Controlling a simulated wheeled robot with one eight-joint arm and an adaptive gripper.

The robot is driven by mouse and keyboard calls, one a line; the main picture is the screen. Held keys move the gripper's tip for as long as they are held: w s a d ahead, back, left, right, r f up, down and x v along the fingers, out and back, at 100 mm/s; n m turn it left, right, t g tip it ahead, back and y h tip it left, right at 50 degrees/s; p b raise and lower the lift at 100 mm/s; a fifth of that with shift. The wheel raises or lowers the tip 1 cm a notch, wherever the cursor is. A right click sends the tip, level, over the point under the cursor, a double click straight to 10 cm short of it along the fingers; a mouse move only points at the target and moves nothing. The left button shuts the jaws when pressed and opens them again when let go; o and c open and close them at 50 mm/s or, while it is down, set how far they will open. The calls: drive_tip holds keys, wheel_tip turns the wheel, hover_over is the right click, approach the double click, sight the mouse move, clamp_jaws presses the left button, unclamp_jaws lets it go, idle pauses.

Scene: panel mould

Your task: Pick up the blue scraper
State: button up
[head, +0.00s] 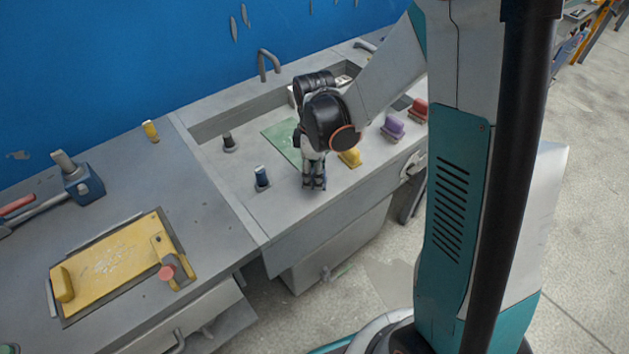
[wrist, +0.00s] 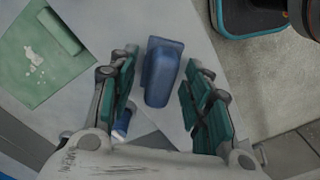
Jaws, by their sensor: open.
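A blue block-shaped piece, which I take for the blue scraper (wrist: 162,72), shows in the wrist view on the grey worktop, between and just beyond my two fingers. My gripper (wrist: 160,105) is open, with a finger on each side of the blue piece and visible gaps to it. In the head view my gripper (head: 315,183) points down near the front edge of the worktop and largely hides the blue piece. I cannot tell the exact height of the fingertips over it.
A dark blue upright piece with a pale top (head: 262,178) stands left of my gripper; a yellow piece (head: 350,157) stands close on the right. Purple (head: 393,128) and red (head: 418,110) pieces stand further right. A green plate (head: 280,135) lies behind. The worktop edge drops to the floor.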

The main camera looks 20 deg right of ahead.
clamp_jaws()
drive_tip(key=shift+r, duration=0.1)
wheel_tip(320, 180, up, 20)
drive_tip(key=p, duration=0.7)
